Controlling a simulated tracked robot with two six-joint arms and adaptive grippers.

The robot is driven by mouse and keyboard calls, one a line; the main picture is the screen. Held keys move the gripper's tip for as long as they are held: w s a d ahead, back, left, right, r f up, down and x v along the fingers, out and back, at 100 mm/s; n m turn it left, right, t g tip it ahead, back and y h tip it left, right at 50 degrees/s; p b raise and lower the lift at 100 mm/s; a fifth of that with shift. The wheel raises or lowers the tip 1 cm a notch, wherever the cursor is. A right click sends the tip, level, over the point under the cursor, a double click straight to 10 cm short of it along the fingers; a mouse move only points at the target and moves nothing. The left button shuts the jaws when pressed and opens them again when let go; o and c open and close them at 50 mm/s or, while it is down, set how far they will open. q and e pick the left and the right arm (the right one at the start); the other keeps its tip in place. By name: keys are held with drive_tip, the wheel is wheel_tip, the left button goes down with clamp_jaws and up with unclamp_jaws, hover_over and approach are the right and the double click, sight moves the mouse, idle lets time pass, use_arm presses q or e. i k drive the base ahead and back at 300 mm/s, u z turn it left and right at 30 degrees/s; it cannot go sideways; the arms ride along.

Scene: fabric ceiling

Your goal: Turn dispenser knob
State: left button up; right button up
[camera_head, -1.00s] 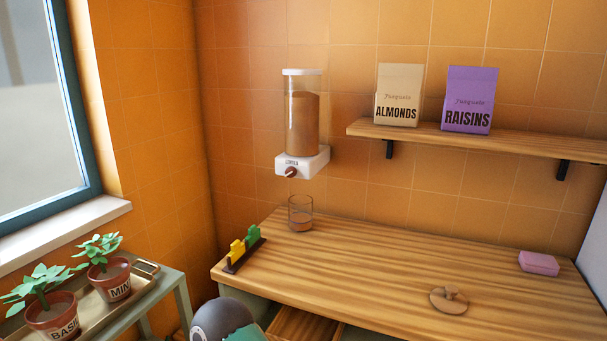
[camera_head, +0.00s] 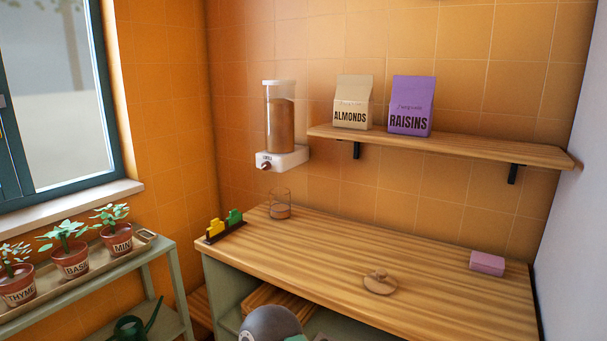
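The dispenser (camera_head: 281,126) is a clear cylinder with a white lid and brown contents, mounted on the tiled wall on a white base (camera_head: 290,157). Its small brown-red knob (camera_head: 265,166) sits on the front of the base, left of centre. A clear glass (camera_head: 279,204) with some brown contents at its bottom stands on the wooden counter (camera_head: 350,255), below the dispenser. Neither gripper is in view. A dark grey rounded shape with a bit of green shows at the bottom edge.
A wooden shelf (camera_head: 450,147) holds an almonds bag (camera_head: 353,102) and a raisins bag (camera_head: 411,106). Yellow and green clips (camera_head: 224,226), a wooden lid (camera_head: 380,283) and a pink block (camera_head: 487,263) lie on the counter. Potted herbs (camera_head: 72,250) stand at left.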

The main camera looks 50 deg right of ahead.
sight(267, 166)
drive_tip(key=z, duration=0.05)
drive_tip(key=k, duration=0.5)
drive_tip(key=z, duration=0.7)
drive_tip(key=i, duration=0.65)
drive_tip(key=z, duration=0.15)
